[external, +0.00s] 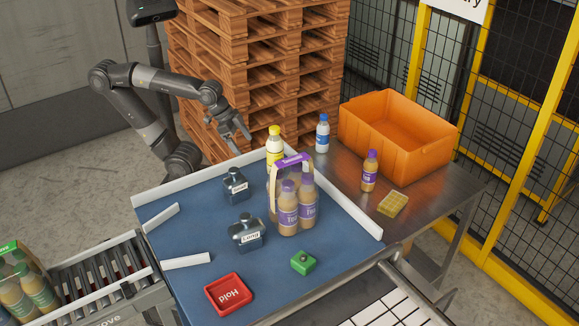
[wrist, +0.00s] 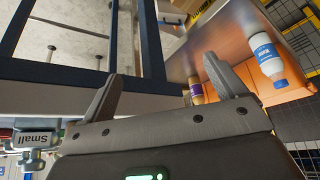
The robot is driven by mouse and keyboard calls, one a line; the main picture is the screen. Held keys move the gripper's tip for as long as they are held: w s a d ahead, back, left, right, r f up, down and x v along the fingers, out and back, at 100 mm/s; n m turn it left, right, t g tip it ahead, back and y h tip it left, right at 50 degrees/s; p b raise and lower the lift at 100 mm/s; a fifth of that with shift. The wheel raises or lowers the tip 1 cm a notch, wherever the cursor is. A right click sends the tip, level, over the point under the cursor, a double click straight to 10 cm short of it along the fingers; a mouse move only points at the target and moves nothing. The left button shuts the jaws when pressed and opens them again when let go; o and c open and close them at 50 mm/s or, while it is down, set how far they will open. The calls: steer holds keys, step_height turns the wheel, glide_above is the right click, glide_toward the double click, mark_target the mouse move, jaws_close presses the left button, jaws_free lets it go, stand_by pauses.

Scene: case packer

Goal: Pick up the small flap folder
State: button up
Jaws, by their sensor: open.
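The small flap folder (external: 235,187) is a dark block with a knob on top and a white label, standing on the blue table top. In the wrist view it shows at the lower left (wrist: 38,139), its label reading "Small". My gripper (external: 238,130) is open and empty, up behind the folder and beyond the table's white back rail, not touching it. In the wrist view the fingers (wrist: 168,68) are spread with nothing between them. A similar block labelled "Long" (external: 247,240) stands nearer the front.
A yellow-capped bottle (external: 274,150) and a carrier pack of purple-capped bottles (external: 289,215) stand right of the folder. White rails (external: 195,178) edge the table. A red "Hold" tray (external: 228,294) and green block (external: 303,262) lie in front. An orange bin (external: 375,140) is at right.

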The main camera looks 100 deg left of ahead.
step_height(320, 180, up, 19)
steer(key=m+g+h, duration=0.2)
steer(key=m+h, duration=0.1)
steer(key=m, duration=0.6)
glide_above(235, 179)
steer(key=s+a, duration=0.3)
steer(key=s, duration=0.1)
steer(key=x, duration=0.3)
steer(key=a+x, duration=0.1)
steer(key=x, duration=0.2)
steer(key=s+x, duration=0.1)
steer(key=x, duration=0.2)
steer(key=shift+a+f, duration=0.2)
steer(key=shift+f, duration=0.5)
steer(key=shift+x, duration=2.95)
steer(key=shift+c, duration=0.3)
